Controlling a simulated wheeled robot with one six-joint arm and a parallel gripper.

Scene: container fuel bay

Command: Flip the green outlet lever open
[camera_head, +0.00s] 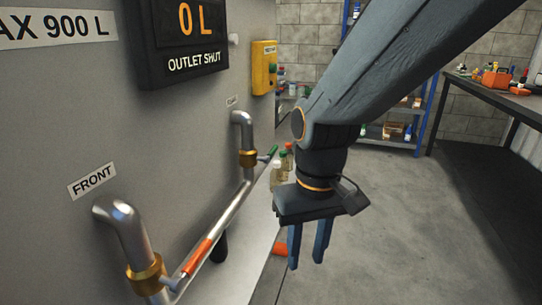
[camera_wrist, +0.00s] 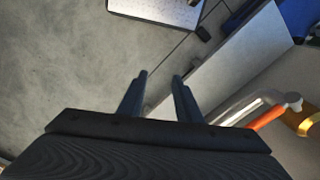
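The green lever (camera_head: 268,153) sits on the far outlet pipe (camera_head: 243,130) of the tank, by a brass fitting. It points out to the right, towards the bottles behind it. An orange lever (camera_head: 197,257) sits on the near pipe marked FRONT, and also shows in the wrist view (camera_wrist: 269,117). My gripper (camera_head: 307,262) hangs pointing down, to the right of the pipes and apart from both levers. Its two fingers are apart with nothing between them, as the wrist view (camera_wrist: 160,76) also shows. The green lever cannot be made out in the wrist view.
The tank's display (camera_head: 187,35) reads 0 L and OUTLET SHUT. Small bottles (camera_head: 280,172) stand beyond the far pipe. A workbench (camera_head: 495,93) is at the right; the floor between is clear.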

